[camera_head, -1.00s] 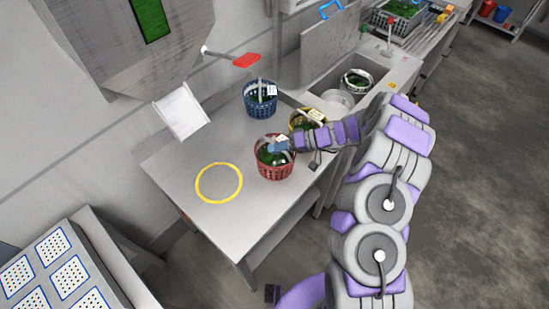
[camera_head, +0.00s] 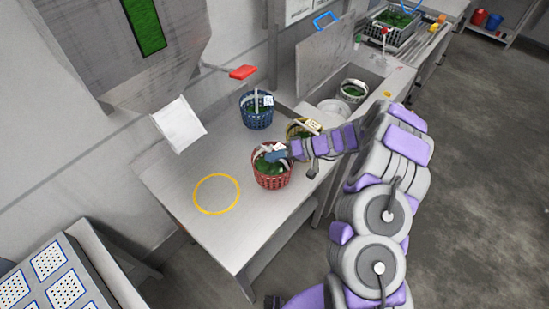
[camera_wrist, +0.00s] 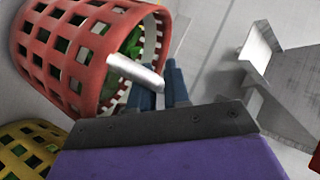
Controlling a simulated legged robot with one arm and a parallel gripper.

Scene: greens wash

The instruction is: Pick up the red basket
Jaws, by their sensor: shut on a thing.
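The red basket (camera_head: 272,180), filled with greens, is at the front edge of the steel table (camera_head: 205,235). It shows large and tilted at the upper left of the wrist view (camera_wrist: 75,50), with a pale handle grip (camera_wrist: 135,72). My gripper (camera_head: 277,153) reaches in from the right over the basket's top. Its blue fingers (camera_wrist: 160,85) are shut on the handle, which partly hides them in the wrist view. I cannot tell whether the basket's base is clear of the table.
A yellow basket (camera_head: 292,131) stands close behind the red one, partly behind my arm. A blue basket (camera_head: 256,115) stands farther back. A yellow ring (camera_head: 216,211) marks free table at the left. A sink (camera_head: 370,84) lies beyond.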

